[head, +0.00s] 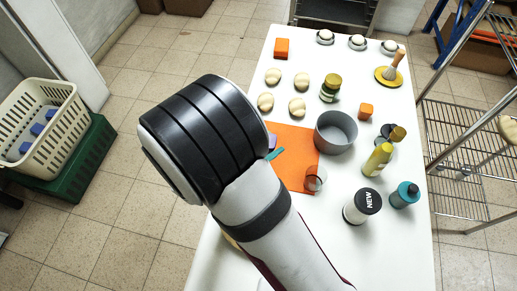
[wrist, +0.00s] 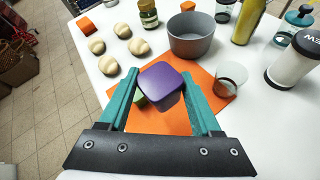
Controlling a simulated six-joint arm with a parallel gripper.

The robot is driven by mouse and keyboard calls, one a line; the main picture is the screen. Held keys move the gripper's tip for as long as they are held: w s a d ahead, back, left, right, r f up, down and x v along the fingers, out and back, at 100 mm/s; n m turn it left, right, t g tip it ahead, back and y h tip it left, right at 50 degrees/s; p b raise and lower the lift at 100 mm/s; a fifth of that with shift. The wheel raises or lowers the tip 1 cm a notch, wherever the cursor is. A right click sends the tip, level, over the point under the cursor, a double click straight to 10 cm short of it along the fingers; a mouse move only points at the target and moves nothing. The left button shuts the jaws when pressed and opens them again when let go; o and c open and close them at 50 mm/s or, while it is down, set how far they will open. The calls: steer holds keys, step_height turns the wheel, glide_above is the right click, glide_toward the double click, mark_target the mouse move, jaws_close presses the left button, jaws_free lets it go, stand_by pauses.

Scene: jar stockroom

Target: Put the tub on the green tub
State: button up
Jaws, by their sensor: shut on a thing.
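My gripper (wrist: 159,80) has teal fingers and is shut on a purple tub (wrist: 162,88), one finger on each side of it. The tub is held above the orange mat (wrist: 197,78). A bit of something light green, likely the green tub (wrist: 140,101), shows below and left of the purple tub, mostly hidden by it and the left finger. I cannot tell whether the two touch. In the head view my arm covers most of this spot; only a sliver of the purple tub (head: 272,141) and a teal fingertip (head: 275,154) show at the mat's left edge.
A grey pot (head: 336,132) stands at the mat's right edge, with a clear glass (head: 315,178) nearer. A white NEW jar (head: 362,206), a teal-topped bottle (head: 405,195) and a yellow bottle (head: 378,160) stand to the right. Several pale round things (head: 297,107) lie behind the mat.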

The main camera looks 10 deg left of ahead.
steer(key=w+d+r, duration=0.4)
steer(key=w+d, duration=0.3)
steer(key=d, duration=0.2)
steer(key=a+f, duration=0.2)
steer(key=a, duration=0.1)
steer(key=w+a+f, duration=0.1)
steer(key=a+f, duration=0.1)
steer(key=a, duration=0.2)
steer(key=a+f, duration=0.2)
steer(key=a, duration=0.1)
steer(key=shift+w+a+f, duration=0.2)
steer(key=shift+a, duration=0.2)
steer(key=shift+a+f, duration=0.2)
steer(key=shift+f, duration=0.95)
steer(key=shift+a+f, duration=0.2)
steer(key=shift+f, duration=0.9)
steer(key=o, duration=1.4)
steer(key=shift+f, duration=0.1)
steer(key=shift+c, duration=0.2)
